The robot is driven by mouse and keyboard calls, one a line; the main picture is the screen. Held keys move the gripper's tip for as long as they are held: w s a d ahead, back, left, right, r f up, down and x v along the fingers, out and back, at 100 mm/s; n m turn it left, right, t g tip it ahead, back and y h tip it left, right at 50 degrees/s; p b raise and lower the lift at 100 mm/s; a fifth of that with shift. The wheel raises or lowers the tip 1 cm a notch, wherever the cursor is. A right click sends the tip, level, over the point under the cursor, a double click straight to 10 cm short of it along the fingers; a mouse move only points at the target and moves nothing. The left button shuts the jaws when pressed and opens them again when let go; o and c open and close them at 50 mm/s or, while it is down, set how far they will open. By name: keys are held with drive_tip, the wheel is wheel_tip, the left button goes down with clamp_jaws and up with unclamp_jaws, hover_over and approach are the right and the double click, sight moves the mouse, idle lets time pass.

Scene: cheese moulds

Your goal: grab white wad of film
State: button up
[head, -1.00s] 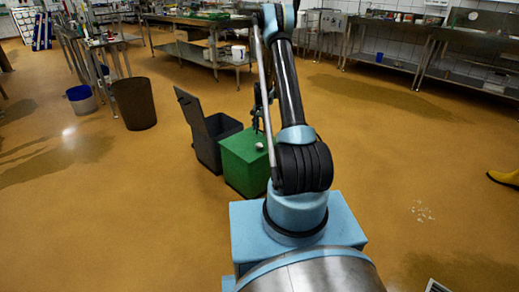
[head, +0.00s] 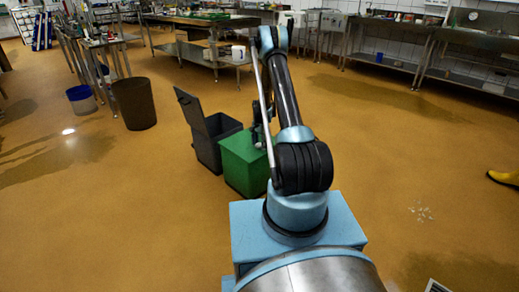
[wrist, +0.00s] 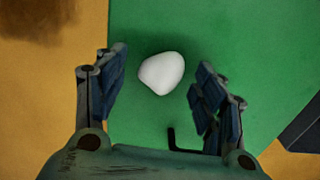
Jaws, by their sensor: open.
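The white wad of film (wrist: 161,73) lies on the flat top of the green box (wrist: 270,45) in the wrist view. It is a smooth, rounded white lump. My gripper (wrist: 162,82) is open above the box, with one finger on each side of the wad and visible space between the wad and both fingers. In the head view the green box (head: 240,170) stands on the floor beyond my base.
A dark grey bin (head: 212,140) with its lid raised stands left of the green box. Steel tables (head: 205,45) line the back.

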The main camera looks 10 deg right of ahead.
drive_tip(key=shift+f, duration=0.2)
drive_tip(key=c, duration=0.8)
drive_tip(key=shift+r, duration=0.15)
